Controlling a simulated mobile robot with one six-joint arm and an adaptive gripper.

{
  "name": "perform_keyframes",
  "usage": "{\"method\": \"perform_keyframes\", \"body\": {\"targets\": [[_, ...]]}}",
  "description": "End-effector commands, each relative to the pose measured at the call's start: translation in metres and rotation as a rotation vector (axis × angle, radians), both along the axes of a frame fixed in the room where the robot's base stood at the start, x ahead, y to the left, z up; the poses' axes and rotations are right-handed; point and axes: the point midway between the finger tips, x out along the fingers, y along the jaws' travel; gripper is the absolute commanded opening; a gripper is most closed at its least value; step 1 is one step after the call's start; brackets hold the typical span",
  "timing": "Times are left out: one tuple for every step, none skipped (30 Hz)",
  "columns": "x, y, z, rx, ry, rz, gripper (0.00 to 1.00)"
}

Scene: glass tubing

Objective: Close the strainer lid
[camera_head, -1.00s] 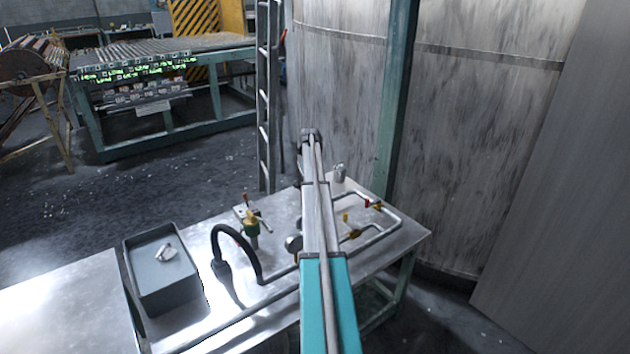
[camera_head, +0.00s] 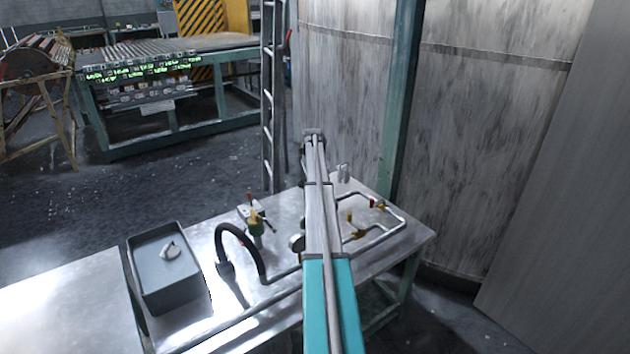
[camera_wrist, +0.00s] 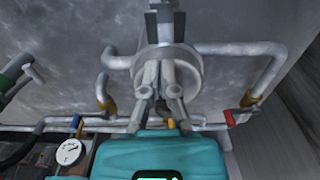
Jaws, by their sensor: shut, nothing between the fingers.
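In the wrist view my gripper (camera_wrist: 160,72) is shut and empty, its two grey fingers close together in the middle of the picture. Behind and above them is a round grey metal body (camera_wrist: 190,66), which looks like the strainer, joined to pipes on both sides. A dark grey block-like piece (camera_wrist: 165,22) stands above it and may be the lid or its clamp; I cannot tell how far open it is. The fingers overlap the body, and contact is unclear. In the head view my arm hides the gripper and most of the strainer area.
A metal table (camera_head: 190,330) carries pipework, a red valve handle (camera_wrist: 230,118), a black hose (camera_head: 240,240) and a grey bin (camera_head: 168,290). A white gauge (camera_wrist: 68,152) shows low left in the wrist view. A large tank (camera_head: 345,90) stands behind the table.

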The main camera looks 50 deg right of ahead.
Motion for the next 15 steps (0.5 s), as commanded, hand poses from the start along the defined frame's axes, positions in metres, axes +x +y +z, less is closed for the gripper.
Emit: {"method": "perform_keyframes", "body": {"targets": [[0.000,0.000,0.004,0.000,0.000,0.000,0.00],[0.000,0.000,0.006,0.000,0.000,0.001,0.00],[0.000,0.001,0.008,0.000,0.000,0.001,0.00],[0.000,0.001,0.010,0.000,0.000,0.001,0.00],[0.000,0.001,0.012,0.000,0.000,0.001,0.00],[0.000,0.001,0.015,0.000,0.000,0.002,0.00],[0.001,0.002,0.018,0.000,0.000,0.002,0.00],[0.001,0.002,0.020,0.000,0.000,0.002,0.00],[0.000,0.001,0.024,0.000,0.000,0.002,0.00],[0.000,0.001,0.026,0.000,0.000,0.002,0.00],[0.000,0.001,0.029,0.000,0.000,0.002,0.00],[0.000,0.001,0.032,0.000,0.000,0.002,0.00],[0.000,0.001,0.035,0.000,0.000,0.002,0.00],[-0.001,0.001,0.037,0.000,0.000,0.002,0.00],[-0.001,0.001,0.041,0.000,0.000,0.002,0.00]]}}
